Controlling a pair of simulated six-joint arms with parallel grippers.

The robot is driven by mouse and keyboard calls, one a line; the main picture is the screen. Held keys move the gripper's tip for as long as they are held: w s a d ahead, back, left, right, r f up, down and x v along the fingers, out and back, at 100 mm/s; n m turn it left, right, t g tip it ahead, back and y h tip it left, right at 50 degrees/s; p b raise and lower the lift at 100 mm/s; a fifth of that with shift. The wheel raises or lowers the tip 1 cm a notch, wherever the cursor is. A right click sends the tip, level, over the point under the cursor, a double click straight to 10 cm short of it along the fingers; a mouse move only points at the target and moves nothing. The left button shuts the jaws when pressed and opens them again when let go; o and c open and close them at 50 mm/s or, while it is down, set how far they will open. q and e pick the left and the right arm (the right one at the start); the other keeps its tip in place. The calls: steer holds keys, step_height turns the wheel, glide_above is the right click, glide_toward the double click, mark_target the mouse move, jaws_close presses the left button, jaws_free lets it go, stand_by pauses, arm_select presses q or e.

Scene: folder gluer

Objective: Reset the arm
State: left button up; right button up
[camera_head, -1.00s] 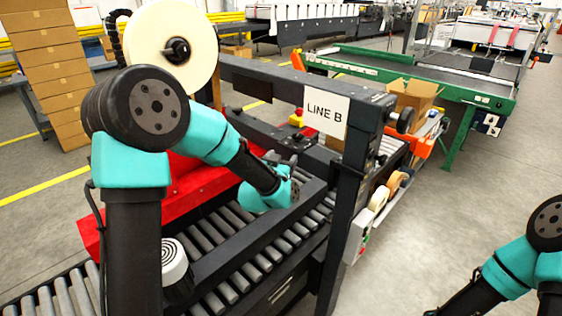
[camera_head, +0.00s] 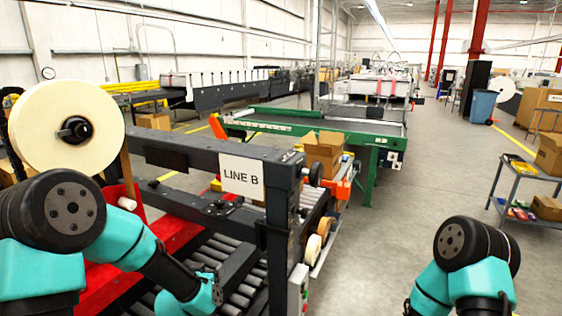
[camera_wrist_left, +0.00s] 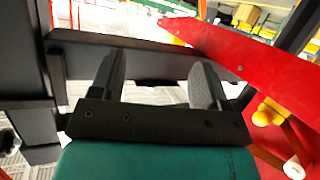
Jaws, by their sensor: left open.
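My left arm (camera_head: 120,240) comes in from the left in the head view, its wrist low over the roller conveyor (camera_head: 235,298) of the LINE B machine. The left gripper (camera_wrist_left: 158,78) shows in the left wrist view with its two dark fingers apart and nothing between them.
A dark machine frame with a LINE B sign (camera_head: 241,177) stands close to my left arm. A red panel (camera_wrist_left: 235,50) is near the left gripper. A tape roll (camera_head: 66,127), an open carton (camera_head: 322,155) and a grey cart (camera_head: 525,190) also show. The floor at centre right is clear.

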arm_select(q)
steer(key=s+f+n+g+h, duration=0.1)
steer(key=s+f+g, duration=0.2)
steer(key=s+f, duration=0.45)
steer(key=s+f+g, duration=0.4)
steer(key=f, duration=0.6)
steer(key=s+d+f+n+g+h, duration=0.1)
steer(key=s+f+g, duration=0.5)
steer(key=s, duration=0.9)
step_height(320, 180, down, 3)
steer(key=shift+s, duration=0.2)
